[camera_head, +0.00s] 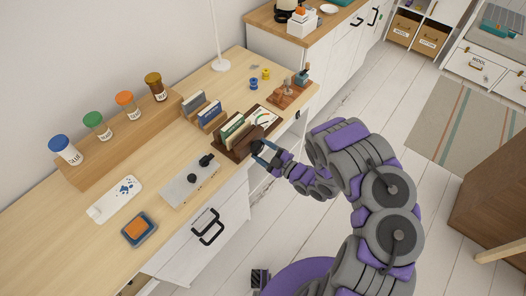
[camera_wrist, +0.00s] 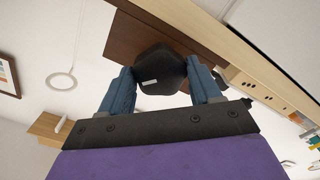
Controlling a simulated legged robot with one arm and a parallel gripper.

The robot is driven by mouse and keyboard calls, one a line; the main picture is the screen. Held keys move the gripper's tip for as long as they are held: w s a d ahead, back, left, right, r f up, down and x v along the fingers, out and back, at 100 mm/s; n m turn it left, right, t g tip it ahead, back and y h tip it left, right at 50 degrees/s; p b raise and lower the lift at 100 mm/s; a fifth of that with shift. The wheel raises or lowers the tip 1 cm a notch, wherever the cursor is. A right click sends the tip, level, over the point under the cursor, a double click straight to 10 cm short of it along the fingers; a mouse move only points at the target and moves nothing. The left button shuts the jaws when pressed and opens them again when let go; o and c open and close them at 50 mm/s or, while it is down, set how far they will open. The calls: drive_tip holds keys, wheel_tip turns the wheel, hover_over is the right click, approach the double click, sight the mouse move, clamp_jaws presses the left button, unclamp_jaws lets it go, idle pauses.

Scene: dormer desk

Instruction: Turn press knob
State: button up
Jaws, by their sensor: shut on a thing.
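The press (camera_head: 228,153) is a dark brown wooden block unit near the desk's front edge in the head view. Its brown wood (camera_wrist: 138,40) also shows in the wrist view. The press knob (camera_wrist: 160,70) is dark, rounded and many-sided, with a small pale mark on its face. My gripper (camera_wrist: 163,82) has its two blue fingers on either side of the knob and is shut on it. In the head view my gripper (camera_head: 264,152) reaches the press from the right, and the knob is mostly hidden there.
The light wood desk (camera_head: 75,215) carries a metal plate with black knobs (camera_head: 190,180), an orange sponge on a blue tray (camera_head: 139,229) and a shelf of capped jars (camera_head: 125,107). The floor (camera_head: 345,105) is open to the right.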

idle(0.4)
drive_tip(key=o, duration=1)
drive_tip(key=shift+o, duration=0.2)
drive_tip(key=p+v, duration=0.1)
drive_tip(key=v, duration=1.6)
drive_tip(key=shift+d, duration=0.2)
drive_tip(key=shift+s, duration=0.15)
drive_tip(key=shift+f, duration=0.1)
